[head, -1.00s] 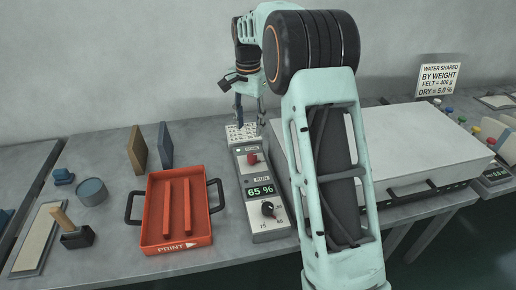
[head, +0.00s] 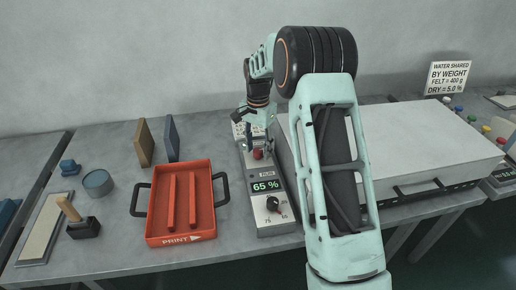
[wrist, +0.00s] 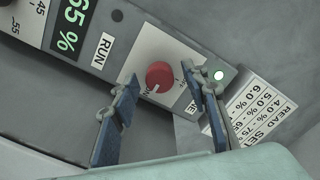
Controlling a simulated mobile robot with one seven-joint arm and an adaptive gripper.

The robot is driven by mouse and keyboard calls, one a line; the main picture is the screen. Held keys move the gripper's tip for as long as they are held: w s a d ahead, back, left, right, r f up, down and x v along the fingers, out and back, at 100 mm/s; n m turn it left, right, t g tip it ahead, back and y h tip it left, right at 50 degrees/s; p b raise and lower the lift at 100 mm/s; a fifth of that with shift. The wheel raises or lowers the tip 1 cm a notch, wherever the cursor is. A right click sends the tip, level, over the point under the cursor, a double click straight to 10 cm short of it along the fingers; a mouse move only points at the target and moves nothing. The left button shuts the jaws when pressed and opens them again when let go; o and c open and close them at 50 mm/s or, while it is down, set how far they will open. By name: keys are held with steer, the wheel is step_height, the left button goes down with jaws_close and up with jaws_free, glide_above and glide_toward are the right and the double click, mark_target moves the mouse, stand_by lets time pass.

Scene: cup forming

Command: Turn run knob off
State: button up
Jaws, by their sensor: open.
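The red run knob (wrist: 159,75) sits on a white plate on the control box, beside the RUN label (wrist: 103,51). In the head view the knob (head: 257,154) is partly hidden by my gripper (head: 257,142). In the wrist view my gripper (wrist: 160,100) is open, its two blue-padded fingers on either side of the knob in the picture. I cannot tell whether either finger touches it. A lit indicator (wrist: 219,75) is beside the right finger. The display (head: 265,185) reads 65 %, with a black dial (head: 273,204) below it.
A red tray marked PRINT (head: 181,238) stands left of the control box. A large white-topped unit (head: 408,145) stands close on its right. Two upright boards (head: 172,138) stand behind the tray.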

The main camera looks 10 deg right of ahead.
jaws_close()
stand_by(0.3)
steer(key=shift+n, duration=0.3)
steer(key=n, duration=0.3)
steer(key=shift+n+p, duration=0.4)
steer(key=n, duration=0.4)
steer(key=shift+n+p, duration=0.3)
steer(key=shift+p, duration=0.05)
steer(key=n, duration=0.4)
steer(key=shift+n+p, duration=0.55)
steer(key=shift+n, duration=1.85)
